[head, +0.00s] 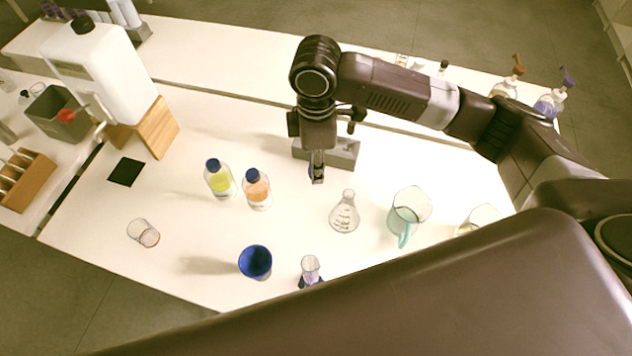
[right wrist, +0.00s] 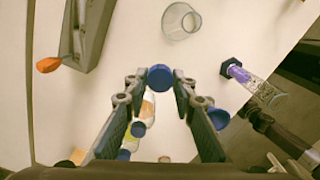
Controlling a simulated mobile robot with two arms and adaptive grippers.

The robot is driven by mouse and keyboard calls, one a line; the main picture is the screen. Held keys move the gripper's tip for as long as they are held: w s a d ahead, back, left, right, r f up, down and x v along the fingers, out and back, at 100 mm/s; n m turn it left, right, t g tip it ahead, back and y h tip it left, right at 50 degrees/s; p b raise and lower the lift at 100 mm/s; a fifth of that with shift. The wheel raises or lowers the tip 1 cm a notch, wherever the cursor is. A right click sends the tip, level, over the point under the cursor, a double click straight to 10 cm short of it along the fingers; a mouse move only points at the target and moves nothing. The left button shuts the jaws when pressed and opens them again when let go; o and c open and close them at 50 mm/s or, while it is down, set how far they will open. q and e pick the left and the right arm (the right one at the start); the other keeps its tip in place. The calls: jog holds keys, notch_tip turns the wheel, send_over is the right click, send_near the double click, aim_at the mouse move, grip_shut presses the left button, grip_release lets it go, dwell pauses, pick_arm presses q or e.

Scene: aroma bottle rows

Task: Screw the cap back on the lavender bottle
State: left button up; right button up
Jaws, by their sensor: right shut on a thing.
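My right gripper (head: 317,180) points down over the middle of the table. Its fingers are shut on a round blue cap, which shows between the fingertips in the right wrist view (right wrist: 160,77). In the head view only a sliver of blue shows beside the fingers. I cannot make out an uncapped lavender bottle; anything directly under the gripper is hidden. A yellow-green bottle (head: 220,183) and an orange bottle (head: 257,193), both with blue caps, stand upright to the left of the gripper. My left gripper is not in view.
A grey holder (head: 343,153) lies behind the gripper. A conical flask (head: 344,215), a pitcher (head: 408,213), a blue cup (head: 255,262) and a cylinder with purple contents (head: 311,268) stand around in front. Pump bottles (head: 550,102) stand at back right. Clear table lies left of the capped bottles.

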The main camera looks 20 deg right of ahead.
jog(key=shift+r, duration=1.45)
jog(key=shift+s+d+r+m, duration=0.15)
jog(key=shift+r+m, duration=0.1)
jog(key=shift+m, duration=0.25)
jog(key=s+d+r+m+b, duration=0.1)
jog(key=s+d+r+m, duration=0.4)
jog(key=m, duration=0.9)
jog(key=shift+s+d+r+m, duration=0.25)
jog(key=shift+s+r+m, duration=0.25)
jog(key=shift+s, duration=1)
jog(key=shift+r, duration=0.1)
